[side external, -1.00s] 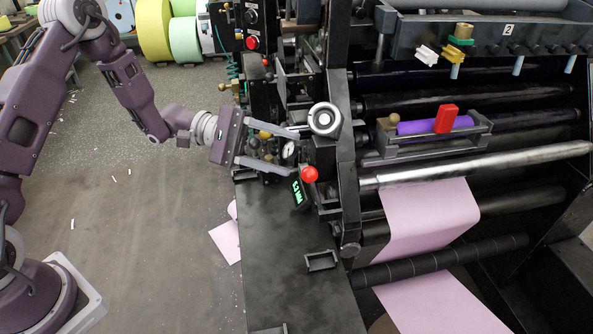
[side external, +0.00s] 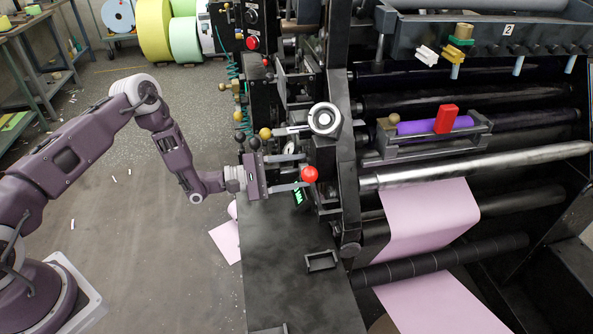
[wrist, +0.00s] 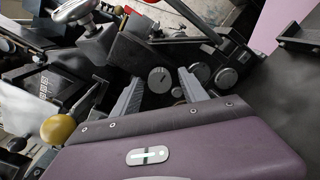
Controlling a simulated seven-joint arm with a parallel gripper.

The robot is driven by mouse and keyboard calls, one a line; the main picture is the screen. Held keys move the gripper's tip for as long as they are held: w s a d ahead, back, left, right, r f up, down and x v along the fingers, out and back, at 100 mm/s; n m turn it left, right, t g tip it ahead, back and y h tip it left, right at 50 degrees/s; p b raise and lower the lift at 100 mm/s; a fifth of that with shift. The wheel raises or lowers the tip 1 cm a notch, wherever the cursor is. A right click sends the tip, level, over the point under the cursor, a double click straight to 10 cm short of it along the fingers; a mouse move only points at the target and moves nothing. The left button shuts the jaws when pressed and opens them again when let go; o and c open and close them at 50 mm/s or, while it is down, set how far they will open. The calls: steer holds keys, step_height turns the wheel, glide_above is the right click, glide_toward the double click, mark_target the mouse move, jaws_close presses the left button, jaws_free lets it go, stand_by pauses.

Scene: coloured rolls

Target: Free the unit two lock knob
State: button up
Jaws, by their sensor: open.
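My gripper (side external: 303,171) is open and empty at the side frame of the press, below the silver handwheel (side external: 324,119) and close by the red ball knob (side external: 310,174) in the side view. In the wrist view my gripper (wrist: 161,78) has its two grey fingers spread, with a round grey knob (wrist: 159,80) showing in line with the gap between them. I cannot tell whether the fingers touch it. More round dark knobs (wrist: 225,77) sit just right of it. No label marks which is the lock knob. A plate numbered 2 (side external: 508,28) is on the press.
The handwheel (wrist: 72,10) and a yellow ball knob (wrist: 57,129) are left of the fingers in the wrist view. The dark bench top (side external: 285,270) in front has open room. Pink web (side external: 430,215) runs at right.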

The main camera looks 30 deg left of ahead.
jaws_close()
steer(key=shift+n, duration=0.3)
steer(key=n, duration=0.3)
steer(key=shift+n, duration=0.4)
steer(key=n, duration=0.4)
steer(key=shift+n, duration=0.3)
steer(key=n, duration=0.8)
steer(key=shift+r+n, duration=0.1)
steer(key=shift+n, duration=0.5)
